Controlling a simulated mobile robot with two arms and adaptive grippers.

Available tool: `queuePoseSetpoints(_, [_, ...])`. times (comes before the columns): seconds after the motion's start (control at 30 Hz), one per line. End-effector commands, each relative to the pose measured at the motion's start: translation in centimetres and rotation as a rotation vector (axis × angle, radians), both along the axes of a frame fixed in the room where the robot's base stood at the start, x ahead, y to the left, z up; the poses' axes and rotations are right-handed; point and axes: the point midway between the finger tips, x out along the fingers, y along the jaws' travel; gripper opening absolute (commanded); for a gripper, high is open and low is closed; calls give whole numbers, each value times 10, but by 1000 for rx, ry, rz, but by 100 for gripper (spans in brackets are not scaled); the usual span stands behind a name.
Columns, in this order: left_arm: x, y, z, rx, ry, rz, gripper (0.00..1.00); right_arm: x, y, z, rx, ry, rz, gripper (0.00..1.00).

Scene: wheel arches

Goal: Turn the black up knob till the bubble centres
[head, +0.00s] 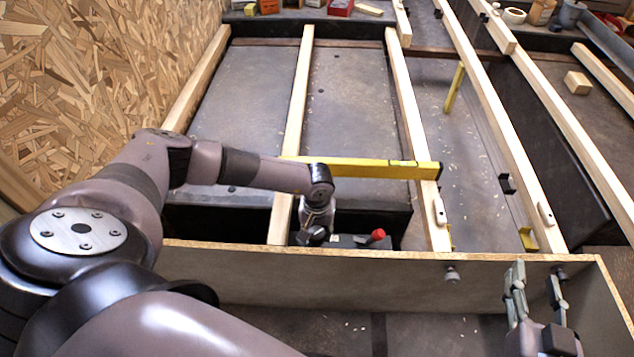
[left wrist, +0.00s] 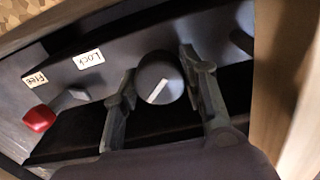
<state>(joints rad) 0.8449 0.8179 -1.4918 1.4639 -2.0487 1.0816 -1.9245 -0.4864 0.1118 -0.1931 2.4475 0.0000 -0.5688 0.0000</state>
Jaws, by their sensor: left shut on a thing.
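The black knob (left wrist: 160,76), with a white pointer line on its face, sits between the fingers of my left gripper (left wrist: 158,100) in the left wrist view. The gripper is shut on it. In the head view my left gripper (head: 315,236) reaches down behind the near board's edge and hides the knob. The yellow spirit level (head: 375,170) lies across the timber rails beyond it; its bubble is too small to read. No "up" mark shows by the knob. My right gripper (head: 537,275) is open and empty at the lower right.
A red-tipped lever (left wrist: 40,118) is beside the "Free" label (left wrist: 35,79) and "Lock" label (left wrist: 88,59); its red tip also shows in the head view (head: 376,235). A board (head: 400,275) crosses in front. Long timber rails (head: 300,90) run away from me. A chipboard wall stands left.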

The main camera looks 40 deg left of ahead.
Motion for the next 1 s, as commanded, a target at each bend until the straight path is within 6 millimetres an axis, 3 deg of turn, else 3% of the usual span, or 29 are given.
queuePoseSetpoints(0.4, [0, 0, 0, 1, 0, -169, 11, 6, 5, 26, 35, -138, 9, 40])
queuePoseSetpoints(0.9, [0, 0, 0, 0, 0, -187, 11, 6, 6, 29, 39, -153, 11, 40])
queuePoseSetpoints(0.93, [0, 0, 0, 1, 0, -186, 40, 6, 6, 29, 39, -153, 11, 40])
queuePoseSetpoints(1.0, [0, 0, 0, 0, 0, -186, 44, 6, 6, 29, 39, -153, 11, 40])
